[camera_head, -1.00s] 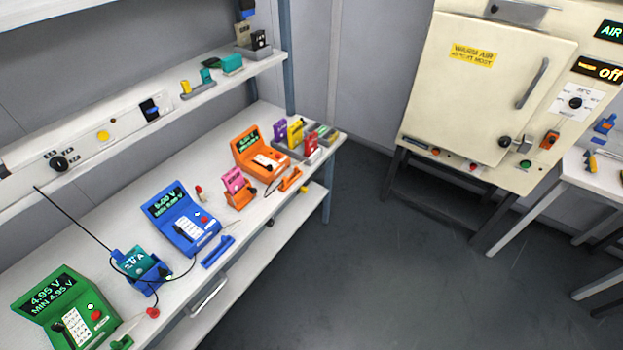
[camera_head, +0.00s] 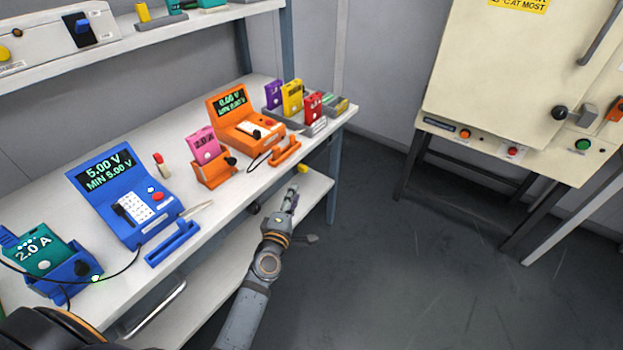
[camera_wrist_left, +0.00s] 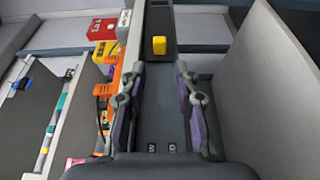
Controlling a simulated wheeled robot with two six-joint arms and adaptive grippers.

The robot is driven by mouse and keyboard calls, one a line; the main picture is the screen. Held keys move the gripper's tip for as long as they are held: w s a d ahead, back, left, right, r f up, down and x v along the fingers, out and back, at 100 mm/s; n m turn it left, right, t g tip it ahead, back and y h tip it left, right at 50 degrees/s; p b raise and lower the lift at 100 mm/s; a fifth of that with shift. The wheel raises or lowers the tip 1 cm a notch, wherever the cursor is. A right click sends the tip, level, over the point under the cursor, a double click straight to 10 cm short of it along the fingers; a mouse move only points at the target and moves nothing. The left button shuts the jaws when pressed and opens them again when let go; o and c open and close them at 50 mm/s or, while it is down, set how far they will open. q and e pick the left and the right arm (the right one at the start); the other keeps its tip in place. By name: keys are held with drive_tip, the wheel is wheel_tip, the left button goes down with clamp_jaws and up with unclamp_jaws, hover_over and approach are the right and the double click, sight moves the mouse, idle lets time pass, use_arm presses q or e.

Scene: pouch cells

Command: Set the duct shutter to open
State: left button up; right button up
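No part is plainly marked as the duct shutter, so I cannot tell which it is. A small yellow block-like part (camera_head: 302,167) shows below the bench's right end in the head view. It also shows ahead of my left gripper in the left wrist view (camera_wrist_left: 159,45), apart from the fingers. My left gripper (camera_head: 291,197) is in front of the bench, below its top. In the wrist view its fingers (camera_wrist_left: 160,75) are apart with nothing between them. My right gripper is out of view.
The bench (camera_head: 120,262) holds a blue meter (camera_head: 125,195), an orange meter (camera_head: 240,120) and several coloured cells. A cream cabinet (camera_head: 510,80) with knobs and buttons stands at the right. The floor (camera_head: 400,270) between them is clear.

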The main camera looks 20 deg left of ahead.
sight(303, 171)
use_arm(q)
drive_tip(key=w, duration=1)
drive_tip(key=shift+w+a, duration=0.2)
drive_tip(key=shift+a, duration=0.1)
clamp_jaws()
